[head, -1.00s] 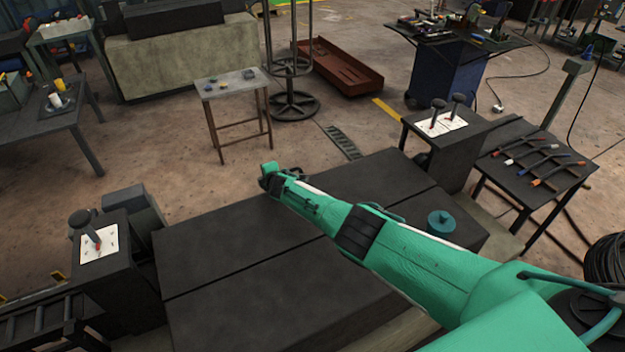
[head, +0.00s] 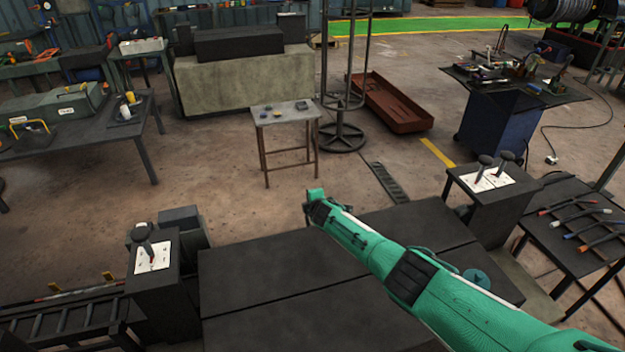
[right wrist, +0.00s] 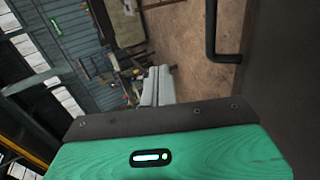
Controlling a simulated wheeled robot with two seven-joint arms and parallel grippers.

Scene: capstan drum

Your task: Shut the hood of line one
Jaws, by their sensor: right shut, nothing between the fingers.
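A broad dark cover (head: 275,265), split by a seam, lies across the bottom of the head view. I take it for the hooded lines; I cannot tell which part is the hood of line one or whether it stands open. My right arm reaches over it from the right. My right gripper (head: 316,196) is at its far edge; its fingers are small and dark there. In the right wrist view, the shut fingers (right wrist: 158,86) are empty. A dark bar handle (right wrist: 212,40) sticks out from a dark surface (right wrist: 285,70) beside them. My left gripper is out of sight.
A one-lever pedestal (head: 160,285) stands left of the cover, a two-lever pedestal (head: 488,205) right of it. A teal knob (head: 476,278) sits on the cover near my forearm. A small table (head: 287,113) stands beyond, with open floor between.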

